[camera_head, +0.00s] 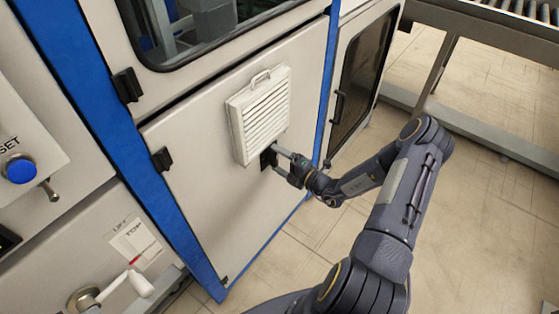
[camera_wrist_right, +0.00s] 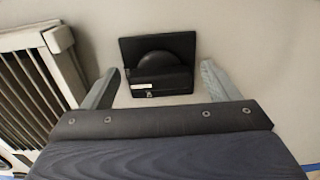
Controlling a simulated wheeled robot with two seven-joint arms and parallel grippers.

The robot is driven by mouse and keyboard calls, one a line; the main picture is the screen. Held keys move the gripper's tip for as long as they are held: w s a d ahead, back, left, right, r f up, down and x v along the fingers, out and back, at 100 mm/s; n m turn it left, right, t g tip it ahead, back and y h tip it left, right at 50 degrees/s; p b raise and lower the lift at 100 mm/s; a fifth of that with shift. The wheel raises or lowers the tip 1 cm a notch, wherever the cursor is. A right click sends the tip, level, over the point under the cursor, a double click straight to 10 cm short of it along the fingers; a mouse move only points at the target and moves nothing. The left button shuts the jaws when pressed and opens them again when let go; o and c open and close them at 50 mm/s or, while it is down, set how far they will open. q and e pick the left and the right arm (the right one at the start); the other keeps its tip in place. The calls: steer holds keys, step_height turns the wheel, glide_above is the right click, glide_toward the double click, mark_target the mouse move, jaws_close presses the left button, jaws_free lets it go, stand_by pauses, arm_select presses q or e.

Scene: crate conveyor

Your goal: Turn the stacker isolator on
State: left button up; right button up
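A black square fitting with a round raised middle and a bar across its lower half, taken as the stacker isolator (camera_wrist_right: 158,52), is on the pale cabinet panel in the right wrist view. A small white label strip is on the bar. It shows as a small dark patch in the head view (camera_head: 266,158), below the louvred vent, partly hidden by my gripper. My right gripper (camera_head: 274,160) is open at the panel. In the right wrist view its two fingers (camera_wrist_right: 160,85) stand either side of the fitting's lower part, with nothing clearly gripped. My left gripper is not in view.
The louvred vent (camera_head: 260,112) juts out just above the gripper. Black hinges (camera_head: 127,85) and blue frame posts edge the panel. A black door handle (camera_head: 339,107) is to the right. A blue button (camera_head: 20,169) and a white-handled lever (camera_head: 140,284) are at left. Open floor lies right.

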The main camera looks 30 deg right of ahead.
steer(key=v, duration=0.7)
steer(key=shift+s+d, duration=0.15)
steer(key=shift+s, duration=0.2)
stand_by(0.5)
